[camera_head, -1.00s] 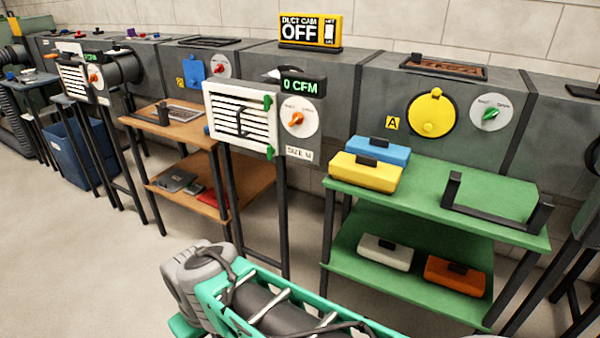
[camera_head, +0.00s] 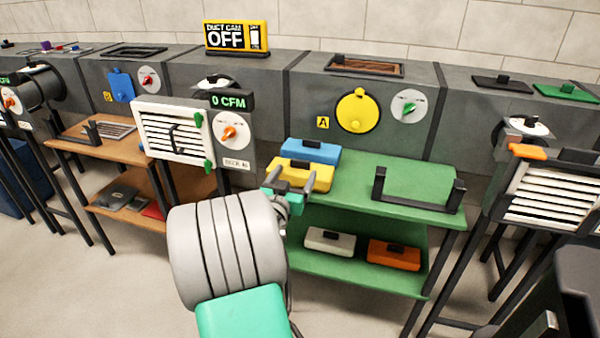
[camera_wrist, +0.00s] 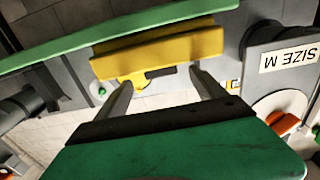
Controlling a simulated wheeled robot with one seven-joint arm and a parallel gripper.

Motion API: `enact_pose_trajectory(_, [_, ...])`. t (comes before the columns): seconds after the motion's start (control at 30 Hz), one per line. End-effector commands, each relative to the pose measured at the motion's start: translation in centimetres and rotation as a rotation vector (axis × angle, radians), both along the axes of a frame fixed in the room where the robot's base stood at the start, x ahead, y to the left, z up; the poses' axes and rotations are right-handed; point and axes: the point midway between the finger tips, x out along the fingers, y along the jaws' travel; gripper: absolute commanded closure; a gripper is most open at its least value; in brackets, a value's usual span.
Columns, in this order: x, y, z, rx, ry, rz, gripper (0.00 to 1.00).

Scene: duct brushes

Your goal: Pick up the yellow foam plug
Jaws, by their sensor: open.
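The yellow foam plug (camera_head: 302,173) is a block with a dark handle, lying at the left end of the green table's top (camera_head: 352,200). It fills the upper middle of the wrist view (camera_wrist: 185,47), which is upside down. My gripper (camera_head: 293,180) is open and empty just in front of the plug in the head view. In the wrist view my gripper's fingertips (camera_wrist: 160,77) are spread, pointing toward the plug, with its dark handle between them. Contact cannot be told.
A blue plug (camera_head: 311,150) sits right behind the yellow one. A black bracket (camera_head: 420,190) stands on the table's right. White (camera_head: 330,242) and orange (camera_head: 394,255) plugs lie on the lower shelf. A vent stand (camera_head: 170,135) is close on the left.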

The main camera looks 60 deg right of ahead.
Motion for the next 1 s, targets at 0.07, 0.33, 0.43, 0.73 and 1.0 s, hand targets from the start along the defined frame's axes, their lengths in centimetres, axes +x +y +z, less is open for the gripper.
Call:
enact_pose_trajectory(0.07, [0.1,-1.8,0.0,0.001,-0.001,-0.004,0.20])
enact_pose_trajectory(0.33, [0.7,-5.4,0.0,0.002,-0.001,-0.002,0.20])
enact_pose_trajectory(0.43, [1.0,-7.3,0.1,0.002,-0.001,-0.002,0.20])
enact_pose_trajectory(0.73, [1.5,-8.9,0.2,0.002,0.001,0.002,0.20])
enact_pose_trajectory(1.0, [1.4,-8.9,0.2,0.002,0.000,0.002,0.39])
